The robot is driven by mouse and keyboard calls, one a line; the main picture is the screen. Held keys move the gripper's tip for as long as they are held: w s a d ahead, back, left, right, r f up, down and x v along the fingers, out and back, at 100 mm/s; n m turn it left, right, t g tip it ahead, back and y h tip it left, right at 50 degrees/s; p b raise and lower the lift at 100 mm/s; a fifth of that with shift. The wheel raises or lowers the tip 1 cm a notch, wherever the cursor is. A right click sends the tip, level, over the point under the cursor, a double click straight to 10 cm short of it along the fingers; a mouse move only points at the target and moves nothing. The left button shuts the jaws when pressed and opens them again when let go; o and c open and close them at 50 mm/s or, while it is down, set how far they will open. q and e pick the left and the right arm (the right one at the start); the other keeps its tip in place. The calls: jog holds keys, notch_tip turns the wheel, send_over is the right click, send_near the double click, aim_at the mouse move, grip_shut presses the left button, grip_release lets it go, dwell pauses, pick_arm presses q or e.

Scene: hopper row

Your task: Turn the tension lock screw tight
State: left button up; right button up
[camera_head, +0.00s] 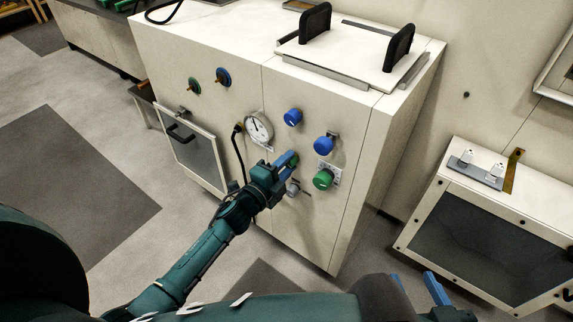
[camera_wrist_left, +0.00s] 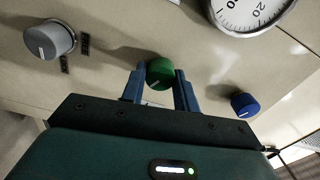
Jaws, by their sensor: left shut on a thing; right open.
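My left gripper (camera_head: 288,162) is at the front panel of the pale cabinet, below and right of the round gauge. In the left wrist view its blue fingers (camera_wrist_left: 160,88) are closed on the sides of a green knob (camera_wrist_left: 158,73) with a pale pointer line. In the head view the gripper mostly hides this knob. My right gripper (camera_head: 416,289) is open and empty at the bottom of the head view, away from the panel.
Around the held knob are a grey knob (camera_wrist_left: 50,39), a blue knob (camera_wrist_left: 244,105) and the gauge (camera_head: 258,127). Further right are another blue knob (camera_head: 325,144) and a larger green knob (camera_head: 323,179). A black cable (camera_head: 239,150) hangs left of the gripper. A low cabinet (camera_head: 490,225) stands right.

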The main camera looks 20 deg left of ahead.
pick_arm(q)
jog(key=o, duration=1)
jog(key=p+v, duration=0.1)
jog(key=v, duration=1.2)
jog(key=shift+s, duration=0.1)
